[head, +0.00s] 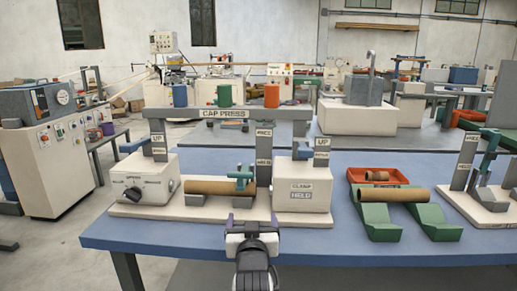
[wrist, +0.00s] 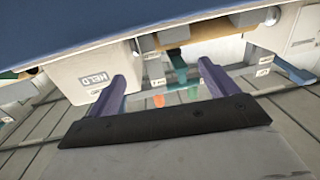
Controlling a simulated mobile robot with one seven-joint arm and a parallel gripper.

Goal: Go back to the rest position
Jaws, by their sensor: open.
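My gripper (head: 253,220) is in front of the blue table's near edge, low and close to the cap press (head: 228,114). In the wrist view my gripper (wrist: 163,86) has two purple fingers spread apart with nothing between them. A brown cardboard tube (head: 208,187) lies level in the cap press, between a dial block (head: 150,180) and a clamp block (head: 303,190) marked HELD. A teal clamp piece (head: 240,177) sits over the tube. The wrist view is tilted and also shows the clamp block (wrist: 92,82) and part of the tube (wrist: 172,36).
The blue table (head: 122,235) spans the front. Right of the press, another cardboard tube (head: 393,195) rests on green cradles (head: 383,222), before an orange tray (head: 404,177) with small rings. Another press station (head: 480,195) stands at far right. Grey floor is open at left.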

